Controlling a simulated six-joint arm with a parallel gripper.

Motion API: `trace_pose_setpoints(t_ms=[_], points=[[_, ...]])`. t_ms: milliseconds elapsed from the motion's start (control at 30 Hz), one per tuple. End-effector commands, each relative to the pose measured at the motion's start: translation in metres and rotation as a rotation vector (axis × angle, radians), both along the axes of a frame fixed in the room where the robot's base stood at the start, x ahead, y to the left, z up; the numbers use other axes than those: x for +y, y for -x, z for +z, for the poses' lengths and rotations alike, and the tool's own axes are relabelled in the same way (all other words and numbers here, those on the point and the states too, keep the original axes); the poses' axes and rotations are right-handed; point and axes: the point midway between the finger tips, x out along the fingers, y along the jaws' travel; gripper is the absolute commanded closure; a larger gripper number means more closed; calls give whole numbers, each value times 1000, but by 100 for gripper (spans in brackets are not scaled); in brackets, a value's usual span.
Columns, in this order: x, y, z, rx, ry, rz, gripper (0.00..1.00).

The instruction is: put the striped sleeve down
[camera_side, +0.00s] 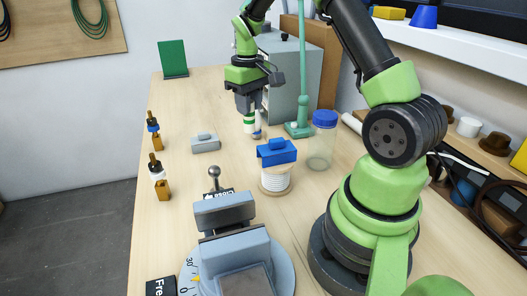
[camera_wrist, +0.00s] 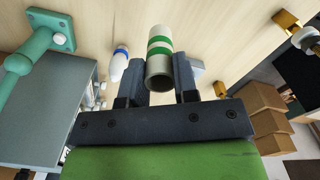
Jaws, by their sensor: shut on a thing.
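The striped sleeve (camera_side: 249,124) is a white hollow tube with green bands. My gripper (camera_side: 247,106) is shut on it and holds it upright over the far part of the wooden table. In the wrist view the sleeve (camera_wrist: 159,48) sits between the two dark fingers of my gripper (camera_wrist: 159,84), with its open end facing the camera. Its lower end is close to the table top; I cannot tell whether it touches.
A green stand (camera_side: 299,129) and a grey cabinet (camera_side: 288,85) are to the right. A grey block (camera_side: 205,143) is at left, and a spool (camera_side: 276,181) is nearer.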

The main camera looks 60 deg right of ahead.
Motion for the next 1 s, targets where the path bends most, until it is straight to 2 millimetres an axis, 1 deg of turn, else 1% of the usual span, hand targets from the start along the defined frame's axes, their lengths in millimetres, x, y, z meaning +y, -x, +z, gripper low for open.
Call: trace_pose_setpoints(t_ms=[33, 100, 200, 267, 367, 400, 533, 667, 800, 900, 1000], points=[[-18, 10, 0, 0, 0, -67, 94], [-37, 21, 1, 0, 0, -141, 94], [-54, 33, 0, 1, 0, -213, 94], [-60, 38, -4, 2, -1, -236, 94], [-62, 41, -21, 6, -4, -251, 94], [-62, 41, -29, 7, -5, -251, 94], [-62, 41, -52, 5, -3, -249, 94], [-62, 40, -64, 3, -3, -248, 94], [-62, 40, -85, 5, -3, -247, 94], [-62, 40, -97, 3, -3, -247, 94], [-62, 39, -100, 1, -1, -248, 94]])
